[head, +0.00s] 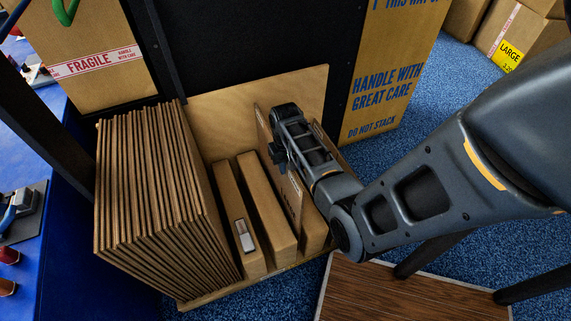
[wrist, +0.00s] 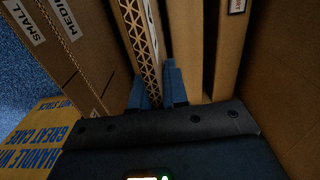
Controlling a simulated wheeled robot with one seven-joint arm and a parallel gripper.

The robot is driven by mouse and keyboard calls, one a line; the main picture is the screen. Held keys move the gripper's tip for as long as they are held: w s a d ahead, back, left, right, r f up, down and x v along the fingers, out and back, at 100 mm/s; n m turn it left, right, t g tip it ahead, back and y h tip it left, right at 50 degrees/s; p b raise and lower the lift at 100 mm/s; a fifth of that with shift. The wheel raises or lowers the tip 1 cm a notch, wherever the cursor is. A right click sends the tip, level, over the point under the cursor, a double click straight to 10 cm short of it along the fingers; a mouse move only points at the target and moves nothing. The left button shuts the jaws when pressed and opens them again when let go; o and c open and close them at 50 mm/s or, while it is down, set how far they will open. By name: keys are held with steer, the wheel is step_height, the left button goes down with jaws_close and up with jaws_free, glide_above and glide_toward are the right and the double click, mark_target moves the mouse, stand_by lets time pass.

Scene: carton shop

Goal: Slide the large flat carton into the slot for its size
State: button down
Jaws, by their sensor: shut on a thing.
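My gripper (head: 283,155) is shut on a flat brown carton (head: 293,198), which stands on edge in the wooden rack (head: 300,88), right of two thick brown upright blocks. In the wrist view the fingers (wrist: 159,88) close on both sides of the carton's corrugated edge (wrist: 138,35). The carton's lower end is hidden, so I cannot tell how deep it sits. Cardboard at the left of the wrist view carries the labels SMALL (wrist: 24,20) and MEDIUM (wrist: 62,15); I see no slot label for large.
A dense stack of flat cartons (head: 155,190) fills the rack's left side. Upright blocks (head: 265,207) stand beside it, one with a small white tag (head: 243,235). A printed box (head: 385,80) stands behind at the right. A wooden board (head: 400,292) lies in front.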

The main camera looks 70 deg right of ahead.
steer(key=shift+f+b, duration=1.05)
steer(key=shift+f, duration=0.8)
steer(key=c, duration=1.1)
jaws_free()
steer(key=shift+o, duration=0.2)
step_height(320, 180, up, 8)
steer(key=shift+f+p, duration=0.1)
steer(key=shift+p, duration=0.7)
